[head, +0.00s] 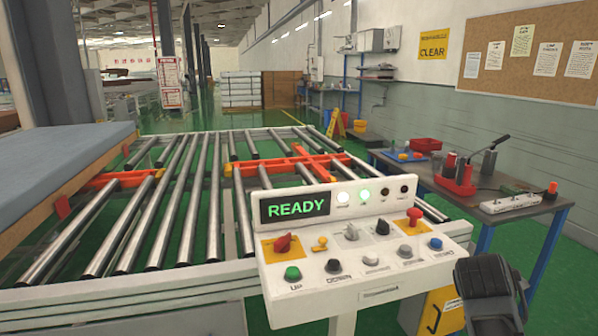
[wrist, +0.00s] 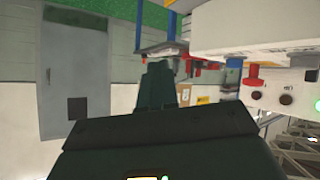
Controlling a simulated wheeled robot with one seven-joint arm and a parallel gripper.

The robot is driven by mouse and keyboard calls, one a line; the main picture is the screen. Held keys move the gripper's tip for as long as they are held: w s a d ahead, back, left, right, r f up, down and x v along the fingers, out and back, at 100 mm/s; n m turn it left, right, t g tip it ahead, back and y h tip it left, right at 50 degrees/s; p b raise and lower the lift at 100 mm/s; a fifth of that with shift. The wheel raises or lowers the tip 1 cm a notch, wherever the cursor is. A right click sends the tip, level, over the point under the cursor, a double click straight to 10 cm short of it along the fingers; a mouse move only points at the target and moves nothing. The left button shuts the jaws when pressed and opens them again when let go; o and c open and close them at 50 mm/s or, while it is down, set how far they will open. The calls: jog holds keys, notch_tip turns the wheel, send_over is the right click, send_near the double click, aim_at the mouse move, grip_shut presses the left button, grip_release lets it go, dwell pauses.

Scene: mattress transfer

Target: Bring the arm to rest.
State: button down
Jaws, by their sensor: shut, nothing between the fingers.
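My gripper (wrist: 158,78) shows in the wrist view as dark fingers pressed together, with nothing between them. It is apart from the control panel, which stands to its right in that view. In the head view a dark part of my arm shows at the lower right, just beside the right end of the white control panel (head: 372,292). Whether the fingertips show in the head view I cannot tell.
The panel's display (head: 295,207) reads READY in green, and a green lamp (head: 365,196) is lit. The roller conveyor (head: 190,210) lies behind it, with a mattress (head: 60,155) at left. A workbench (head: 505,207) with tools stands at right. Green floor is open beyond.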

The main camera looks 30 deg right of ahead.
jog(key=s+a+f+n+t+y, duration=0.2)
jog(key=s+a+f+n+t, duration=0.15)
jog(key=a, duration=0.45)
jog(key=s+a+f+n+t+y, duration=0.2)
jog(key=s+a+n, duration=0.2)
jog(key=a, duration=0.3)
jog(key=s+a+f+n+t+y, duration=0.2)
jog(key=s+a+f+n+t, duration=0.1)
jog(key=a, duration=0.5)
jog(key=s+a+r+t+y, duration=0.1)
jog(key=s+a+r+y, duration=0.1)
jog(key=s+a+r, duration=0.3)
jog(key=s+a+r+n+t+y, duration=0.1)
jog(key=s+a+r+t+y, duration=0.1)
jog(key=s+a, duration=0.8)
notch_tip(320, 180, up, 3)
jog(key=shift+s+f+y, duration=0.15)
jog(key=shift+s+y, duration=0.25)
jog(key=shift+y, duration=0.1)
